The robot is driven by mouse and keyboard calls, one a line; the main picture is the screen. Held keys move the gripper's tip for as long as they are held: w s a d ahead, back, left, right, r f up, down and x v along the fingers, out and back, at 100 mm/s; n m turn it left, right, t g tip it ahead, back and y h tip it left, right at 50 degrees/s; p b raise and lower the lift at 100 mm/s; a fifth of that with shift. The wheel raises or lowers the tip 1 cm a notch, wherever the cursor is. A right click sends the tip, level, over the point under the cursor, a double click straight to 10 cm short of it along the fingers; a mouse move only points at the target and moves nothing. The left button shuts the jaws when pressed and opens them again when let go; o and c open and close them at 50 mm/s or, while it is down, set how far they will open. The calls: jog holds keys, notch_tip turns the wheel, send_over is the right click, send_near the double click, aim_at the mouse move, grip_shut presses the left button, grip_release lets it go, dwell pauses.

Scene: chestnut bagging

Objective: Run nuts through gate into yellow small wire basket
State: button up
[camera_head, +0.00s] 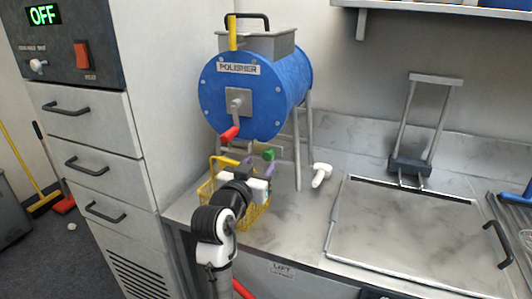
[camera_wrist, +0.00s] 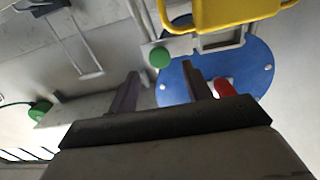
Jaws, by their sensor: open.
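A blue drum marked POLISHER (camera_head: 245,95) stands on legs on the counter, with a red-handled crank (camera_head: 230,133) on its front. The yellow wire basket (camera_head: 254,215) stands beneath it, partly hidden by my arm; a yellow part, apparently the basket, shows at the top of the wrist view (camera_wrist: 225,18). A green knob (camera_head: 268,154), apparently on the gate, sits under the drum. My gripper (camera_head: 262,168) is open and empty by the knob. In the wrist view, the green knob (camera_wrist: 160,57) appears just beyond and between the fingertips (camera_wrist: 160,75). I cannot see any nuts.
A white handled object (camera_head: 321,175) lies on the counter right of the drum legs. Farther right is a flat metal tray or lid (camera_head: 410,228) with a black handle. Grey drawers (camera_head: 90,155) stand at the left. The drum's legs stand close to my gripper.

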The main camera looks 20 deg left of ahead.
aim_at(267, 156)
jog(key=shift+w+d+p, duration=0.1)
jog(key=shift+w+p, duration=0.4)
jog(key=shift+w, duration=1.8)
grip_shut()
